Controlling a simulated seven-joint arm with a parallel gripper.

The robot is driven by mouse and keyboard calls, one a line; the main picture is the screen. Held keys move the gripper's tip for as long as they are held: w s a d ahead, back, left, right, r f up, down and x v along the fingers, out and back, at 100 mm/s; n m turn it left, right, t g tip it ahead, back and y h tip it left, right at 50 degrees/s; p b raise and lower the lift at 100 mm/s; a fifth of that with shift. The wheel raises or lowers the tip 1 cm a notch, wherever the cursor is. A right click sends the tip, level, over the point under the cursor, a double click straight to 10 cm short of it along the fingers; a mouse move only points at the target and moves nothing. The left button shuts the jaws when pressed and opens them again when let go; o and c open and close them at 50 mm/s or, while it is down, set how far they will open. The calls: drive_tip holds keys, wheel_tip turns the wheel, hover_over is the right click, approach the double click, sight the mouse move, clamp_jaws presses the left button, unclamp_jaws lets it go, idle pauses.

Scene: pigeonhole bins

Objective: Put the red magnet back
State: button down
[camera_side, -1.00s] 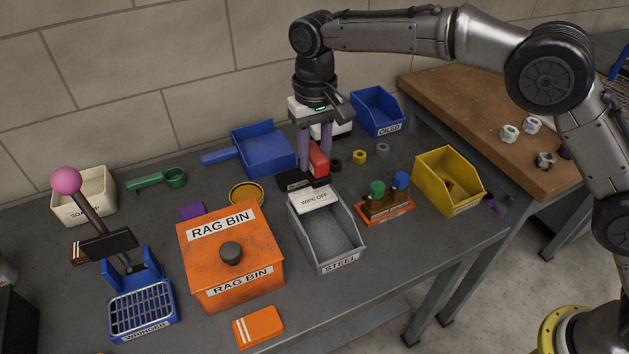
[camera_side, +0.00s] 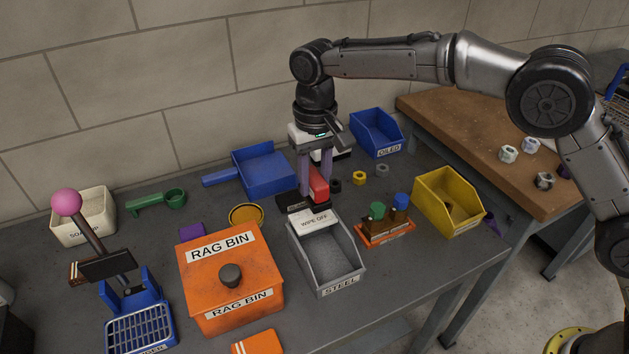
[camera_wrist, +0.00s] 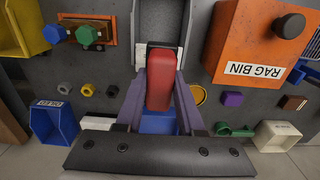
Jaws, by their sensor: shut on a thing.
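The red magnet (camera_side: 318,184) is a red block upright between the fingers of my gripper (camera_side: 316,172), which is shut on it. In the wrist view the magnet (camera_wrist: 163,78) fills the middle, between my purple fingers (camera_wrist: 160,103). A low black block (camera_side: 290,204) is at the foot of the magnet, behind the grey STEEL bin (camera_side: 330,268). The magnet's lower end is right at this block; I cannot tell whether they touch. The STEEL bin has a white WIPE OFF plate (camera_side: 314,220) at its back edge.
A blue dustpan-like tray (camera_side: 262,166) is behind left and a blue OILED bin (camera_side: 375,130) behind right. An orange rack (camera_side: 384,235) and yellow bin (camera_side: 449,200) are at right. The orange RAG BIN (camera_side: 215,275) is at left. Loose nuts (camera_side: 359,178) lie right of my gripper.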

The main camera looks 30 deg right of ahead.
drive_tip(key=s+f, duration=0.3)
drive_tip(key=s, duration=0.5)
drive_tip(key=s+f, duration=0.3)
drive_tip(key=s, duration=0.6)
drive_tip(key=shift+f, duration=0.4)
drive_tip(key=shift+s+d, duration=0.1)
drive_tip(key=shift+f, duration=4.05)
drive_tip(key=shift+f, duration=0.35)
drive_tip(key=c, duration=0.8)
unclamp_jaws()
drive_tip(key=shift+c, duration=0.2)
drive_tip(key=shift+o, duration=0.3)
drive_tip(key=o, duration=0.5)
